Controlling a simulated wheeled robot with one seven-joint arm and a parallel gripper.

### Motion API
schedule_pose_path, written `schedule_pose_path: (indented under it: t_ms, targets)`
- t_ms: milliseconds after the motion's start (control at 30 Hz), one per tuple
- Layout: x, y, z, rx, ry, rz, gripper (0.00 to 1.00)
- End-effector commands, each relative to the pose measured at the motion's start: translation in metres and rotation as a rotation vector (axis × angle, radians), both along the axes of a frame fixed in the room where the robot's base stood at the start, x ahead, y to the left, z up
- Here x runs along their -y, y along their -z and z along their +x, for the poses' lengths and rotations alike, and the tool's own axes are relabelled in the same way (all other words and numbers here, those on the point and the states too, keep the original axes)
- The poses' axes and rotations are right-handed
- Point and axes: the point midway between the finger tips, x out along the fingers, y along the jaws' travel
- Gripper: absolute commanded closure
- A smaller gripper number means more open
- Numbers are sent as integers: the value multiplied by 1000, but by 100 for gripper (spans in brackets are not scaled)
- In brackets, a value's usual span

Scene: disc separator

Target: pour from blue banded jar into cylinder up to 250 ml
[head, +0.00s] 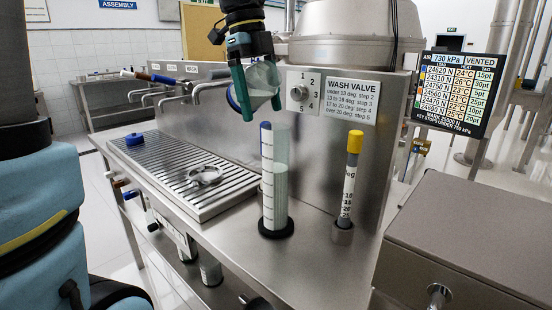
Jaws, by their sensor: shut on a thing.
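My gripper (260,107) is shut on a clear jar (262,80) with a blue band (233,98) at its left end. The jar is tilted well over, and its contents look pale green. It is above the tall clear cylinder (281,150), which stands upright on a black base (276,229). Pale greenish liquid fills the cylinder's lower part to somewhat above half its height. A white marked strip with a blue top shows along the cylinder's left side. The ml figures are too small to read. I cannot tell whether liquid is flowing.
A yellow-capped tube (352,165) stands upright right of the cylinder. A ribbed drain tray (165,170) at left carries a blue cap (134,139) and a metal ring (204,175). Taps (180,92) stick out behind it. A steel box (470,235) is at right.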

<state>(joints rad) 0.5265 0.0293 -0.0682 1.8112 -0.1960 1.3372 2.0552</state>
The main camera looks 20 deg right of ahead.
Motion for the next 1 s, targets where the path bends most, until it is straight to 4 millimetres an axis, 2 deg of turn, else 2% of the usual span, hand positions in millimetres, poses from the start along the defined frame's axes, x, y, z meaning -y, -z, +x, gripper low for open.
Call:
schedule_pose_path:
  t_ms: [267,700,800,1000]
  targets:
    - [1,-4,-1,-49,-2,-25,100]
    - [16,-15,-28,-690,-6,-382,100]
    - [18,-19,-32,-767,-3,-426,100]
    - [19,-20,-33,-778,-1,-433,100]
